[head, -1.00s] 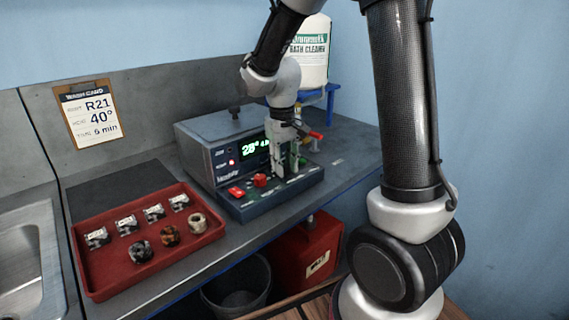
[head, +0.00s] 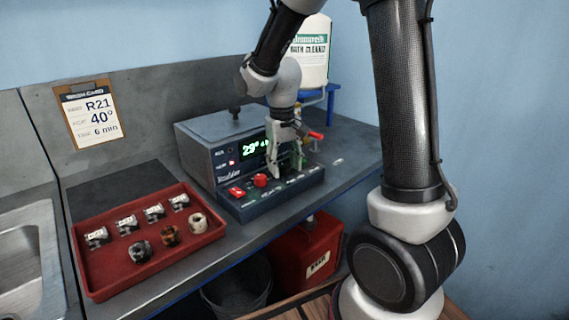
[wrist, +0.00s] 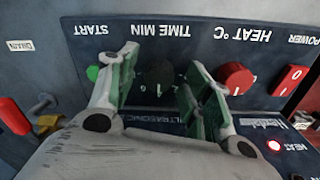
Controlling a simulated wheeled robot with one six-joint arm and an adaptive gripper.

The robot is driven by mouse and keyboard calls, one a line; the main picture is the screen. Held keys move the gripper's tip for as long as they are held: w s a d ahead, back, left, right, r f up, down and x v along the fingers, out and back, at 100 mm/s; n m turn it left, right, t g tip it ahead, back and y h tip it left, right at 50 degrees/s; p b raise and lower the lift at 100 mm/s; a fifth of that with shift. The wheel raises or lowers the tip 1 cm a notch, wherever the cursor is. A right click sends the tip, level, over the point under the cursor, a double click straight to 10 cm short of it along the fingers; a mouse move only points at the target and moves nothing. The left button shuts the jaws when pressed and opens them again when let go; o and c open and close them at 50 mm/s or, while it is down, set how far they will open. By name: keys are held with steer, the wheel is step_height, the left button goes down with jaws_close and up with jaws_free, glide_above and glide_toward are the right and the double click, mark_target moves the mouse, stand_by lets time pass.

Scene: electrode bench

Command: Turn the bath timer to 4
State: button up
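The bath timer is a dark round knob (wrist: 158,78) under the label "TIME MIN", which appears upside down in the wrist view. My gripper (wrist: 160,66) has one green-padded finger on each side of this knob, with narrow gaps visible beside it. The gripper is open and empty-looking. A few small digits show at the knob, but its setting cannot be read. In the head view my gripper (head: 287,168) is at the bath's front control panel (head: 268,204) and hides the timer. The bath's display (head: 255,147) reads about 29°.
The red heat knob (wrist: 236,78) and red power switch (wrist: 291,80) are close beside the timer; the green start button (wrist: 92,73) is on its other side. A red tray (head: 92,275) with small parts lies left of the bath. A wash card (head: 92,114) reads R21, 40°, 6 min.

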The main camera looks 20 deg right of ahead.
mark_target(282, 166)
step_height(282, 166, up, 12)
steer(key=shift+a, duration=0.3)
stand_by(0.4)
steer(key=s+d+r+t, duration=0.1)
steer(key=s+d+t, duration=0.1)
steer(key=s, duration=0.8)
steer(key=s+d+r+t, duration=0.1)
steer(key=s+d, duration=0.4)
steer(key=s, duration=0.6)
steer(key=shift+s+d+t, duration=0.2)
steer(key=shift+s+t, duration=0.05)
steer(key=shift+t, duration=0.45)
